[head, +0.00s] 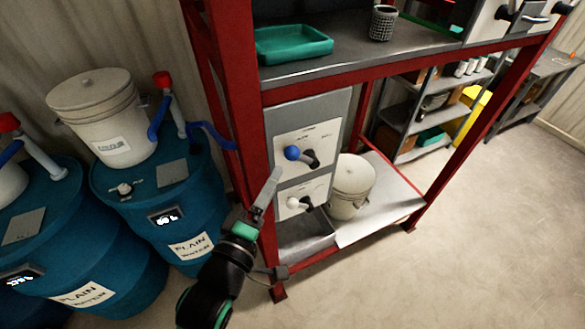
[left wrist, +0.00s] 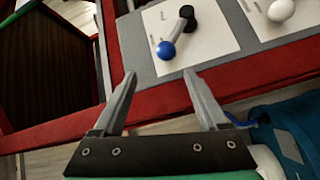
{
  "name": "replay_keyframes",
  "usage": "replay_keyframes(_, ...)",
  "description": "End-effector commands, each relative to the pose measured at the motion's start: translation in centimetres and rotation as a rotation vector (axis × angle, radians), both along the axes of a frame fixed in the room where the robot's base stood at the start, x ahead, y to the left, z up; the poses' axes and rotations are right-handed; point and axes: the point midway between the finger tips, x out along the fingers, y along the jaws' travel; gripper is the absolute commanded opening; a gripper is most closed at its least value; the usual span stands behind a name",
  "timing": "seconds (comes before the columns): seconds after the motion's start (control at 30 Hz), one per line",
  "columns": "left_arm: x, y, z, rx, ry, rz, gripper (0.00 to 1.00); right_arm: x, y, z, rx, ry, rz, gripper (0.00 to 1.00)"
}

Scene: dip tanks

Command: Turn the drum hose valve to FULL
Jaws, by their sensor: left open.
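A grey panel (head: 337,110) on the red frame carries two lever valves on white plates. The upper lever has a blue ball knob (head: 291,153), which points left from its dark pivot in the head view. The lower lever has a white knob (head: 293,203), also pointing left. The plate lettering is too small to read. My left gripper (head: 270,186) is open and empty, close to the panel's left edge. In the left wrist view the blue knob (left wrist: 166,50) lies just beyond the open fingertips (left wrist: 160,74), apart from them. My right gripper is not in view.
A red post (head: 240,90) stands beside the panel. Blue drums, one labelled plain water (head: 135,210), stand at left with a blue hose (head: 212,132). A white bucket (head: 352,180) sits on the low shelf. A green tray (head: 293,44) is above. Floor at right is clear.

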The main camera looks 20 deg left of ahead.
Motion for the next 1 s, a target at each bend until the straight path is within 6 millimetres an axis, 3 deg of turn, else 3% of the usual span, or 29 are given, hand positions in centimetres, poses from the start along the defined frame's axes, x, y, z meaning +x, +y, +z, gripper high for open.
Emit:
replay_keyframes(0.07, -0.2, -0.1, -1.4, -0.002, 0.019, 0.000, 0.76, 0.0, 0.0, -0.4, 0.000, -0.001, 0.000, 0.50)
replay_keyframes(0.27, 0.5, 0.0, -1.1, -0.002, 0.020, 0.000, 0.76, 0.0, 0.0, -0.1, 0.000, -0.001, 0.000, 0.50)
replay_keyframes(0.7, 9.2, 0.4, -1.1, -0.002, 0.019, 0.000, 0.76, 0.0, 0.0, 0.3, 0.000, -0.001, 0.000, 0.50)
replay_keyframes(1.0, 11.5, 0.6, -1.1, -0.002, 0.018, 0.000, 0.76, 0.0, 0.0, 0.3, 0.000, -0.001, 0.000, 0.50)
